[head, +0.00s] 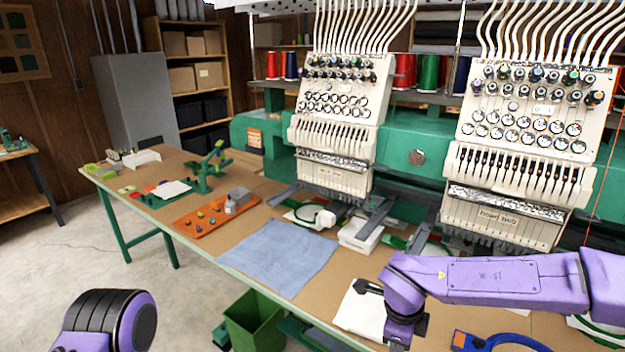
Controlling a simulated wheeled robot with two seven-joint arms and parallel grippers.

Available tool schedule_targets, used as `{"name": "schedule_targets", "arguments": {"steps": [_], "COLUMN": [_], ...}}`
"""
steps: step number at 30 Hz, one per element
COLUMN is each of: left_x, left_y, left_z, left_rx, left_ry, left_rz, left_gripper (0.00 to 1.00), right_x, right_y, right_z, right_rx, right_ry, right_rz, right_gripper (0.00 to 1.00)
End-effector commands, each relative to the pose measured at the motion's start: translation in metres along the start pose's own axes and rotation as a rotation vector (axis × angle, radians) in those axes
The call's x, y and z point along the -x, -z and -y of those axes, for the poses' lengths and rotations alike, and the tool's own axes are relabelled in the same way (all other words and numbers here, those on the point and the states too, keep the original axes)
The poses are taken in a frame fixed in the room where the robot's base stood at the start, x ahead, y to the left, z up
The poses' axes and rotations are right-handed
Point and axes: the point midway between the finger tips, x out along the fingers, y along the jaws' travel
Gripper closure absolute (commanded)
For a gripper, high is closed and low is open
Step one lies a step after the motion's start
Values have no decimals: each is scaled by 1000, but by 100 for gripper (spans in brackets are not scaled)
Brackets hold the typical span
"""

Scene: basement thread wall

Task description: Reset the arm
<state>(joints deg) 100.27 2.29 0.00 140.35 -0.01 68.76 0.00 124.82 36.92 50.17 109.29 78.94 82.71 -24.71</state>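My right arm (510,280) is purple and reaches in from the right edge over the front of the table. Its wrist bends down above a white cloth (357,312), and dark parts of the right gripper (398,328) show at its end. The fingers are not clear enough to tell open from shut, and I see nothing held. My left arm (108,322) shows only as a purple and black joint at the lower left, away from the table. The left gripper is out of view.
A long brown-topped table (200,238) carries a blue-grey cloth (278,256), an orange tray (212,215) and a white box (359,236). Two embroidery heads (335,125) (525,150) stand behind. A blue hoop-like item (500,341) lies near my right arm. A green bin (253,322) stands below. The floor at left is clear.

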Motion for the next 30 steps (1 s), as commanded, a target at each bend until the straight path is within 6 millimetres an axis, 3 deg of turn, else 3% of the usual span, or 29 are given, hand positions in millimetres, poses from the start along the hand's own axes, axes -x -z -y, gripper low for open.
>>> {"name": "schedule_targets", "arguments": {"steps": [5,10,13,15,18,21,24,30], "left_x": [-4,-10,-18,-23,-30,-35,-38,-38], "left_y": [-2,-4,-8,-10,-13,-15,-16,-16], "left_z": [0,-1,-1,-2,-3,-3,-3,-3], "left_rx": [0,0,0,0,0,0,0,0], "left_ry": [0,0,0,0,0,0,0,0], "left_rz": [1,1,1,1,1,1,1,1], "left_gripper": [57,57,57,57,57,57,57,57], "right_x": [-52,-122,-178,-212,-244,-257,-265,-268], "right_y": [17,42,71,99,146,189,216,220], "right_z": [-2,-26,-68,-109,-165,-201,-216,-224], "right_rx": [130,396,684,912,1192,1373,1440,1456], "right_ry": [183,352,409,397,319,225,160,139], "right_rz": [-93,-175,-198,-189,-168,-180,-221,-219], "right_gripper": [65,65,65,65,65,65,65,65]}}
